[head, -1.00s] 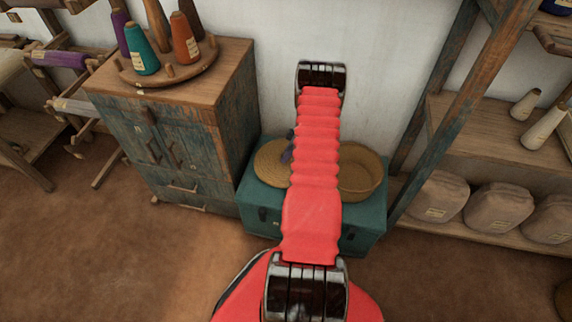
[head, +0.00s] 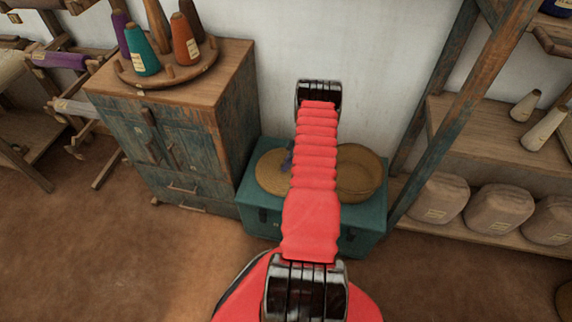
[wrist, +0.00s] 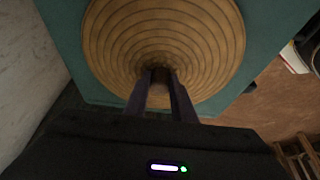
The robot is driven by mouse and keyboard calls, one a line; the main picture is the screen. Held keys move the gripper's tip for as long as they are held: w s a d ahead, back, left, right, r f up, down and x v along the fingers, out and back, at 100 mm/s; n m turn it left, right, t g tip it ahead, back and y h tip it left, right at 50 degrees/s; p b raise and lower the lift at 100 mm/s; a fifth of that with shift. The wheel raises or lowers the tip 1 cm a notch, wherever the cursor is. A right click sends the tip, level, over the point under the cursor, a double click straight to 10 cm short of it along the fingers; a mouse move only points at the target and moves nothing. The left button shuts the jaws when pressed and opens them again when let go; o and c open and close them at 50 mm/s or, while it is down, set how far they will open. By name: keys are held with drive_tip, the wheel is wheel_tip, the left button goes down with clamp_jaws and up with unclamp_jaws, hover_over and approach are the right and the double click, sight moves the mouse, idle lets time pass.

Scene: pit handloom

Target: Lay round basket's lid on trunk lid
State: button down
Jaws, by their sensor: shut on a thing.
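The round basket's lid (head: 270,176) is a tan coiled disc at the left part of the teal trunk lid (head: 249,192). In the wrist view the basket lid (wrist: 205,35) fills the upper middle, with teal trunk lid (wrist: 265,15) around it. My gripper (wrist: 160,75) is shut on the lid's middle; a knob there is mostly hidden by the fingers. In the head view my gripper (head: 288,160) is largely hidden behind my red arm. The lid looks flat and very near or on the trunk; I cannot tell whether it touches. The open round basket (head: 360,172) stands on the trunk's right.
A blue-green cabinet (head: 185,150) with yarn cones on a round tray (head: 172,75) stands left of the trunk. A wooden shelf post (head: 450,110) and several wrapped bundles (head: 500,208) are at the right. A white wall is behind; the floor in front is clear.

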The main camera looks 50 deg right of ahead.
drive_tip(key=c, duration=1.5)
unclamp_jaws()
drive_tip(key=v, duration=1.2)
